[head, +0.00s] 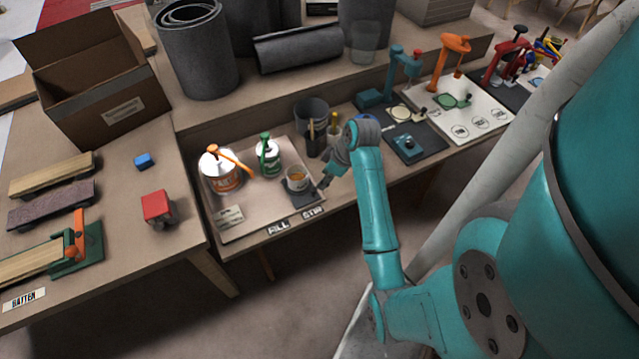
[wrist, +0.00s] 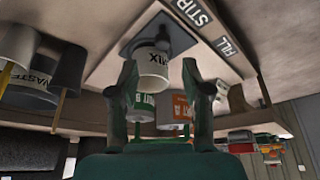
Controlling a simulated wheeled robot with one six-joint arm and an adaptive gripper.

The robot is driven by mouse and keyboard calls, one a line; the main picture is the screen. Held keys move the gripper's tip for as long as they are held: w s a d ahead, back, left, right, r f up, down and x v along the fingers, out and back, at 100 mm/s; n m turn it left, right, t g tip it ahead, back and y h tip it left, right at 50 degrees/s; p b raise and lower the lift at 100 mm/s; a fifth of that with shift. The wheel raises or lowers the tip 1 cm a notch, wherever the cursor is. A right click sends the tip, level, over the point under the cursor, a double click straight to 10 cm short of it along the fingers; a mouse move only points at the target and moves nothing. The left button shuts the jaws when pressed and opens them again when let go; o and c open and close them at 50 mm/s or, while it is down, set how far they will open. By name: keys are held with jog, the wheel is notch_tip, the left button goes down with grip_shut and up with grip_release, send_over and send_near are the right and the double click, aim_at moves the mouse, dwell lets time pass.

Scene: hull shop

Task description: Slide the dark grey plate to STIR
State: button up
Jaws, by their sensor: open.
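The dark grey plate (head: 297,199) lies in the shallow tray near its front edge, beside the STIR label (head: 313,213). The FILL label (head: 278,227) is to its left. A white MIX cup (head: 298,178) with orange-brown contents stands on the plate. In the wrist view, which is turned over, the plate (wrist: 181,36) shows around the cup's base, next to STIR (wrist: 195,12). My gripper (head: 321,186) is just right of the cup in the head view. Its two fingers (wrist: 160,78) are apart, with nothing clearly held; contact with the plate cannot be told.
A paint can (head: 219,172) with an orange handle and a green-topped can (head: 268,158) stand in the tray (head: 240,228), left of the cup. A dark bucket (head: 311,112) and tool holders (head: 317,142) stand behind my gripper. A fixture board (head: 425,143) lies to the right.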

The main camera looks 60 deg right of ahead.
jog(key=shift+v, duration=2.25)
jog(key=s+a+f+m+t+h, duration=0.15)
jog(key=a+f, duration=0.25)
jog(key=a, duration=0.7)
jog(key=s+a+f+m+t+h, duration=0.15)
jog(key=a+f, duration=0.35)
jog(key=a, duration=0.5)
jog(key=s+a+r+t+y, duration=0.1)
jog(key=s+a+r+t, duration=0.2)
jog(key=s+a+r, duration=0.3)
jog(key=s+a+r+t+y, duration=0.1)
jog(key=s+a+r+t, duration=0.3)
jog(key=s+r, duration=0.7)
jog(key=shift+s+a+r+n, duration=0.4)
jog(key=shift+a+r, duration=0.4)
jog(key=shift+a, duration=0.35)
jog(key=shift+d, duration=0.1)
